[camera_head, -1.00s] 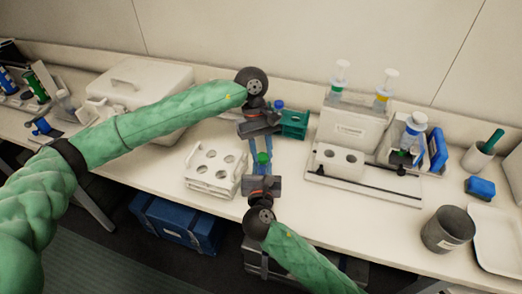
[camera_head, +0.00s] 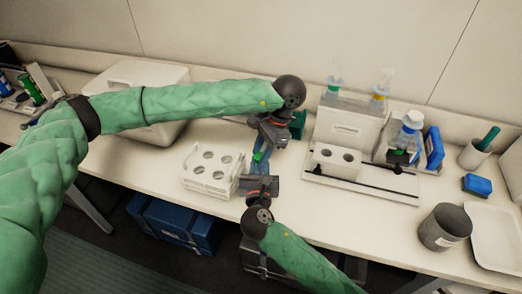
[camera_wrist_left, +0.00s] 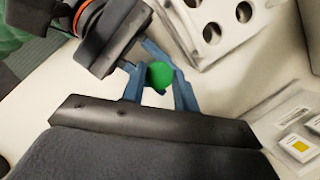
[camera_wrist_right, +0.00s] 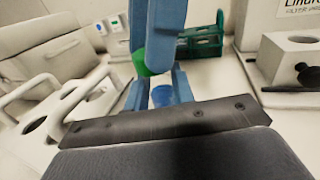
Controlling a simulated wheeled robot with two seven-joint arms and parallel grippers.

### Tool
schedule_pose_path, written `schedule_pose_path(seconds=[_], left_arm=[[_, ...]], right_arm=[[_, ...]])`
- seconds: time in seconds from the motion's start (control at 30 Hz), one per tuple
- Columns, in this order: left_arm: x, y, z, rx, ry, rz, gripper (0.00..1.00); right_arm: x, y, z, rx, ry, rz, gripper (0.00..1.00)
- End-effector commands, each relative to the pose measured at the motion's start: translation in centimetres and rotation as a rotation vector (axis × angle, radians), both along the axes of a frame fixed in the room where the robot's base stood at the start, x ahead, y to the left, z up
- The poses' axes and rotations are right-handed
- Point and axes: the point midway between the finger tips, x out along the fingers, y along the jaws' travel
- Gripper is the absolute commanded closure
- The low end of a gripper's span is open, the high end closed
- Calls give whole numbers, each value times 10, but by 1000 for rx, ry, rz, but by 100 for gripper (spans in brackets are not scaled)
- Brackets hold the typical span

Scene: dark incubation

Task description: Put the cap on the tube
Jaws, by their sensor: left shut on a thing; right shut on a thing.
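The green cap (camera_wrist_left: 160,75) is between the blue fingers of my left gripper (camera_wrist_left: 160,90), which is shut on it. It also shows in the head view (camera_head: 258,156) and the right wrist view (camera_wrist_right: 140,62). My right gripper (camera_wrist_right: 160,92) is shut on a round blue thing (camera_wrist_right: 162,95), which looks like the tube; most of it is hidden. In the head view my left gripper (camera_head: 262,158) is tilted just above my right gripper (camera_head: 262,172). The fingers of the two are very close. I cannot tell whether cap and tube touch.
A white rack with holes (camera_head: 206,176) stands left of the grippers. A green rack (camera_head: 298,120) is behind my left gripper. A white block with holes (camera_head: 335,162) stands to the right on a tray. A grey cup (camera_head: 445,228) is farther right.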

Motion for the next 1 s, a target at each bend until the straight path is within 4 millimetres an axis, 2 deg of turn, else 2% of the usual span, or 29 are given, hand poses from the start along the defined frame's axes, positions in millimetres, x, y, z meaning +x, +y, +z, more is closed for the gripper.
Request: schedule_pose_path(seconds=[0.4, 0.43, 0.5, 0.53, 0.83, 1.0], left_arm=[[1, 1, 0, 3, -1, -52, 91], [1, 1, 0, 2, 0, -51, 64], [1, 1, 0, 2, 0, -51, 51], [1, 1, 0, 2, 0, -51, 48], [0, 0, 1, 1, 0, -52, 48], [1, 0, 14, 0, -1, -52, 48]], right_arm=[[-1, 0, 0, 0, 1, 0, 100], [-1, 0, 0, 0, 1, 0, 100], [-1, 0, 0, 0, 1, 0, 100], [-1, 0, 0, 0, 1, 0, 100], [0, 0, 0, 0, 1, 0, 100], [0, 0, 0, 0, 1, 0, 100]])
